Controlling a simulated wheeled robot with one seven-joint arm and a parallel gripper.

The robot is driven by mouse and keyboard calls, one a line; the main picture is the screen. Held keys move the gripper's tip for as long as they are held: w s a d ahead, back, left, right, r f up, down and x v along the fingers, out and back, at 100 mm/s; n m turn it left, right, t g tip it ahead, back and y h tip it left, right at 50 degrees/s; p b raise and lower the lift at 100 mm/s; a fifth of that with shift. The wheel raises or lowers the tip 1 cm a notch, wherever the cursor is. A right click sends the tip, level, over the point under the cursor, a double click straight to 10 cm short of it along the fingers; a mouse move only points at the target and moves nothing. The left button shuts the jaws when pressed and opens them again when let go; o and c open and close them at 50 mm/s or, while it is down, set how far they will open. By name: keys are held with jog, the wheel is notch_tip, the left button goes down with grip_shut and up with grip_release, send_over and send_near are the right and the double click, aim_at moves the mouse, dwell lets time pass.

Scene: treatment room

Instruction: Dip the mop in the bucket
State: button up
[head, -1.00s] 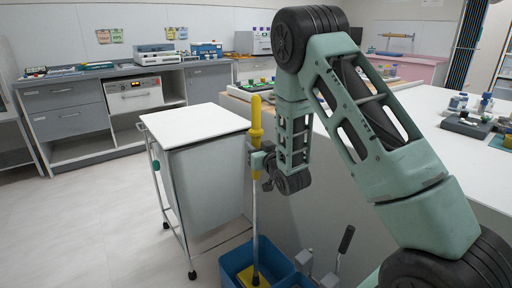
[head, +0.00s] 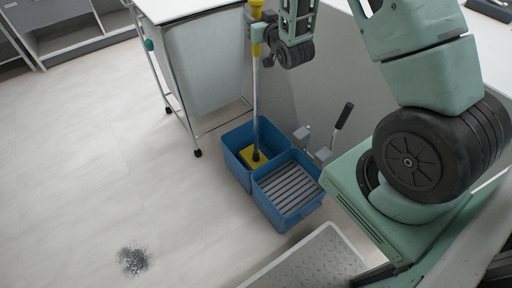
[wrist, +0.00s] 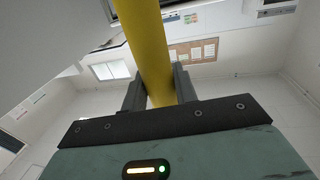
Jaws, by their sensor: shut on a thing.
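The mop (head: 256,100) stands nearly upright, with a yellow handle top, a grey pole and a yellow head (head: 248,154). Its head is inside the left compartment of the blue bucket (head: 233,141); whether it touches the bottom I cannot tell. My gripper (head: 256,34) is shut on the yellow handle, high above the bucket. In the wrist view the yellow handle (wrist: 147,45) runs between the two fingers. The bucket's right compartment carries a grey slatted wringer (head: 290,186) with a black-gripped lever (head: 343,116).
A white cart (head: 203,65) stands behind and left of the bucket. A grey counter panel (head: 318,80) rises behind and right of it. A dark grey dirt patch (head: 133,261) lies on the open floor at the lower left.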

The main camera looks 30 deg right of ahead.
jog(key=shift+r+p, duration=6.9)
jog(key=shift+r, duration=4.55)
jog(key=shift+r+p, duration=1)
jog(key=shift+r, duration=0.95)
